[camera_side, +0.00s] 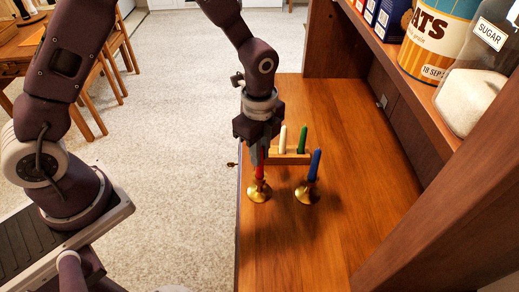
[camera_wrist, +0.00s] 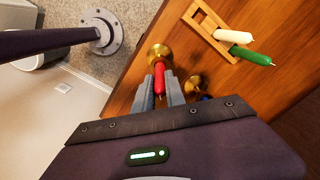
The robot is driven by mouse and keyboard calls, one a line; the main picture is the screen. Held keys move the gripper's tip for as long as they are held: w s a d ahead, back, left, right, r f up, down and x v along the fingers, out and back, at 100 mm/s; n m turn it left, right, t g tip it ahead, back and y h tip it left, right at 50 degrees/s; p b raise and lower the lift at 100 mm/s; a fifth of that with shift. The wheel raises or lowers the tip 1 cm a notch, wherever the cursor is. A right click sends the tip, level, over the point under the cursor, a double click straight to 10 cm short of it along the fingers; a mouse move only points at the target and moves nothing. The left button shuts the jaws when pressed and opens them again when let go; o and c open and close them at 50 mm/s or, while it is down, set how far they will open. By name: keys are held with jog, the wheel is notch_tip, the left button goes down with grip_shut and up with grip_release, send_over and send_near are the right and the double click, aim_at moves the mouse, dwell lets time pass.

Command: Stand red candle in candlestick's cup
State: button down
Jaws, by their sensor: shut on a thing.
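The red candle (camera_side: 260,172) is upright, its lower end at the top of a brass candlestick (camera_side: 259,192) near the left edge of the wooden counter. I cannot tell whether the end is inside the cup or just above it. My gripper (camera_side: 258,155) points down and is shut on the red candle, hiding its upper part. In the wrist view the red candle (camera_wrist: 159,80) shows between the two grey fingers (camera_wrist: 162,97), with the round brass candlestick (camera_wrist: 158,53) directly beyond it.
A second brass candlestick (camera_side: 307,194) holds a slightly tilted blue candle (camera_side: 315,165) close on the right. Behind stands a wooden rack (camera_side: 292,159) with a white candle (camera_side: 283,139) and a green candle (camera_side: 302,140). A shelf with canisters overhangs the right side. The counter's front is clear.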

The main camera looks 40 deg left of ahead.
jog(key=shift+f, duration=0.1)
jog(key=c, duration=1.3)
grip_release()
jog(key=shift+o, duration=0.2)
jog(key=shift+o, duration=1.3)
jog(key=shift+r, duration=2.55)
